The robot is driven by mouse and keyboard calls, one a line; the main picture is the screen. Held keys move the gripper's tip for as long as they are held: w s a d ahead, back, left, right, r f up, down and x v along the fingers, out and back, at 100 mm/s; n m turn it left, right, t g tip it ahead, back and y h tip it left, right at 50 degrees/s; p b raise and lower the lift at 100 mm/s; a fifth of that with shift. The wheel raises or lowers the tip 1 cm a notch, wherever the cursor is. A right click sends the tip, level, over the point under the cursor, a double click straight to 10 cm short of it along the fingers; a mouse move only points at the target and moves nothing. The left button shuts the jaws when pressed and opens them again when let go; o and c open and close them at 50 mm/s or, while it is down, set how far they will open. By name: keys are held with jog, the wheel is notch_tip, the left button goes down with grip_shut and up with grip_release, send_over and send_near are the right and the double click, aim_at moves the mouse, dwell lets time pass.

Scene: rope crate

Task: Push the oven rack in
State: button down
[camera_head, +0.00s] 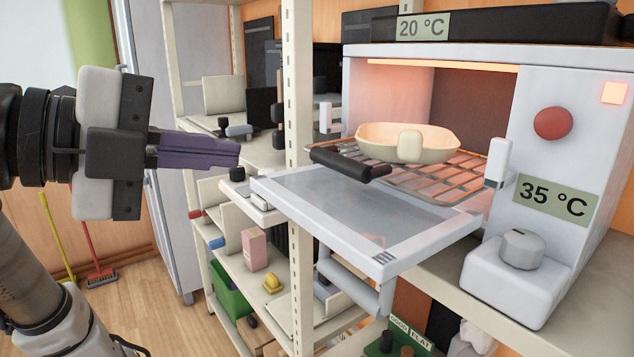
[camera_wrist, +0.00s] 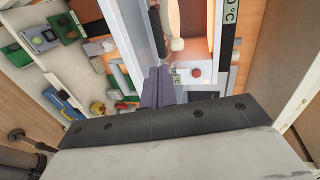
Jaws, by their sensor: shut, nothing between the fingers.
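The oven (camera_head: 545,75) is a white box with an orange glow inside, and its door (camera_head: 345,205) is folded down flat. The wire oven rack (camera_head: 430,185) sticks partly out over the door. A dark bar handle (camera_head: 350,166) is at its front, and a cream dish (camera_head: 380,143) stands upright on it. My gripper (camera_head: 238,153) is shut and empty, its purple fingers pointing right toward the handle. It is left of the handle and apart from it. In the wrist view the shut fingers (camera_wrist: 157,84) point toward the dark handle (camera_wrist: 157,32).
A shelf post (camera_head: 297,100) stands behind the gap between my gripper and the oven. Shelves below hold a green bin (camera_head: 232,298), a pink carton (camera_head: 254,250) and other small items. A knob box (camera_head: 520,270) is right of the door. Brooms (camera_head: 95,255) lean at the left.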

aim_at(332, 164)
jog(key=shift+t+h, duration=0.3)
jog(key=p+x, duration=0.1)
jog(key=x, duration=0.2)
jog(key=p+x, duration=0.2)
jog(key=x, duration=0.2)
jog(key=f+p+x, duration=0.1)
jog(key=x, duration=0.3)
jog(key=shift+w+a+f, duration=0.15)
jog(key=shift+w+a, duration=0.05)
jog(key=shift+w, duration=0.1)
jog(key=shift+w+d+f+p, duration=0.25)
jog(key=shift+w+d+p, duration=0.15)
jog(key=shift+d, duration=0.1)
jog(key=shift+w, duration=0.1)
